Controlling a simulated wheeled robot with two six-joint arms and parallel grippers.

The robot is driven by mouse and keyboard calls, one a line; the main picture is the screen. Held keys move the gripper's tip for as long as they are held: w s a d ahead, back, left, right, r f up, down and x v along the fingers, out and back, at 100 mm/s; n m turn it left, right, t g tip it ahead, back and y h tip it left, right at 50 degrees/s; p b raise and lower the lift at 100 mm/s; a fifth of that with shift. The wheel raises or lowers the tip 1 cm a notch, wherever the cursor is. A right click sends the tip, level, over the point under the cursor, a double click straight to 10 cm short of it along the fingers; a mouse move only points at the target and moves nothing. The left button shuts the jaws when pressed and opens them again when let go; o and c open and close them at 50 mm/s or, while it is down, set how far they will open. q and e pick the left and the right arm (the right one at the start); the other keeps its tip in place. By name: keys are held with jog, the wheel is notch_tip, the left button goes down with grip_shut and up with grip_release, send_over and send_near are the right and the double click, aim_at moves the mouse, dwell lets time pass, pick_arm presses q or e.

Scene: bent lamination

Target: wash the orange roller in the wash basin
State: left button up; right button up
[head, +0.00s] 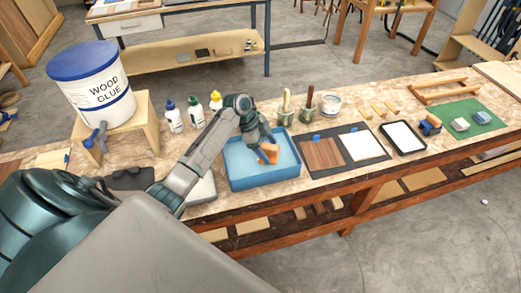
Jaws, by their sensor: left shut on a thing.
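The wash basin (240,172) is a blue rectangular tub on the workbench, near the middle of the head view. My left gripper (264,143) reaches over it from the left and points down. It is shut on the orange roller (268,153), which is over the basin's inside. My gripper partly hides the roller. I cannot tell whether the roller touches the water or the basin floor. My right gripper is not in view.
A wood glue bucket (92,88) stands on a wooden stand at left. Several glue bottles (195,110) stand behind the basin, with brush pots (306,108) to their right.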

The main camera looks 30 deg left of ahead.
pick_arm(q)
jog(key=shift+w+d, duration=0.5)
jog(key=shift+w, duration=0.15)
jog(key=shift+s, duration=0.1)
jog(key=shift+s+a+r+p, duration=0.15)
jog(key=shift+s+a+p, duration=0.35)
jog(key=shift+s+a, duration=0.3)
jog(key=shift+s+a+p, duration=0.65)
jog(key=shift+s+a, duration=0.5)
jog(key=shift+s, duration=0.3)
jog(key=shift+w, duration=0.1)
jog(key=shift+w+d+b, duration=0.4)
jog(key=shift+w+d, duration=0.3)
jog(key=shift+w, duration=0.05)
jog(key=shift+w+d+b, duration=0.5)
jog(key=shift+w+d, duration=0.8)
jog(key=shift+w, duration=0.2)
